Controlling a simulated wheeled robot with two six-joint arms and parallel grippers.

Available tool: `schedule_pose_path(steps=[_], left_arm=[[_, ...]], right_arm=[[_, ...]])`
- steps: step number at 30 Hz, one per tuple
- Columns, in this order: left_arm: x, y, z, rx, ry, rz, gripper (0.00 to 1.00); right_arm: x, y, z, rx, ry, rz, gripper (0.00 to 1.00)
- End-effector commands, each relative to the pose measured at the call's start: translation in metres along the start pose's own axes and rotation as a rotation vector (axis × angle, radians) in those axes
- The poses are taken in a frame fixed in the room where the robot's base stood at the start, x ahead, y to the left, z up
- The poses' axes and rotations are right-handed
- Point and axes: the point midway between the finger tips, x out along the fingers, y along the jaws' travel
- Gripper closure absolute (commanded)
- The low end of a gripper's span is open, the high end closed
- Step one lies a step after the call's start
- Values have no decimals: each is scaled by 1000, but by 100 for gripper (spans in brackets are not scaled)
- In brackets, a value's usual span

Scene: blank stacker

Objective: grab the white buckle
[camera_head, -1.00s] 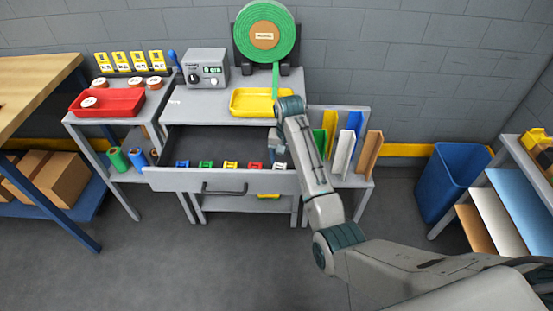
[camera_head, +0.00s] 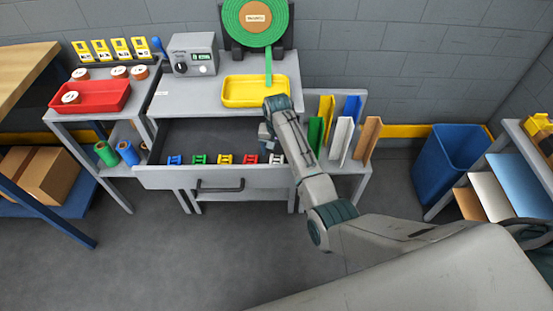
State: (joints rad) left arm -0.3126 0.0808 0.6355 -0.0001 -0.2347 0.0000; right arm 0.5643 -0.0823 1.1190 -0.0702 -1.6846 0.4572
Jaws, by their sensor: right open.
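The white buckle (camera_head: 276,159) lies in the open drawer (camera_head: 215,179), at the right end of a row of buckles along its front. My right arm passes just right of it and partly crowds the view. My right gripper (camera_head: 265,136) is over the right side of the drawer, behind and a little above the white buckle; its fingers are small and mostly hidden by the wrist. It is open and appears apart from the buckle. My left gripper is not in view.
Beside the white buckle lie red (camera_head: 250,159), yellow (camera_head: 225,159), green (camera_head: 199,160) and blue (camera_head: 175,160) buckles. A yellow tray (camera_head: 240,103) and a green strap roll (camera_head: 232,20) are above the drawer. Upright boards (camera_head: 341,137) stand to the right.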

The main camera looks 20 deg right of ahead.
Motion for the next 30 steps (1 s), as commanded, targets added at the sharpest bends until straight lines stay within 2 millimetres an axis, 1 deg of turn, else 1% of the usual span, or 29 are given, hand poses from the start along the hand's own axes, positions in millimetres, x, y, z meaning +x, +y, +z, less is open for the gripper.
schedule_pose_path(steps=[3, 6, 9, 15, 16, 17, 21, 23, 30], left_arm=[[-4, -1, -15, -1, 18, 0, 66], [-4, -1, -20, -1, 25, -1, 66], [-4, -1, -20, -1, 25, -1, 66], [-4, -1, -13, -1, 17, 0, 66], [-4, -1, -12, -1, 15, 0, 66], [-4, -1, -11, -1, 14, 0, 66], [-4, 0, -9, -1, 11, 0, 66], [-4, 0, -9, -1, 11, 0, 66], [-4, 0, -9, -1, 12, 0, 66]], right_arm=[[15, -2, -1, 0, -3, 2, 29], [28, -2, -1, 0, -1, 1, 29], [34, -2, -1, 0, -1, 0, 29], [35, -2, -1, 0, 0, 0, 29], [35, -2, -1, 1, 0, 0, 33], [35, -2, -1, 1, 0, 0, 39], [35, -2, -1, 0, 0, 0, 66], [35, -2, -1, 0, 0, 0, 77], [34, -2, -1, 0, 0, 0, 77]])
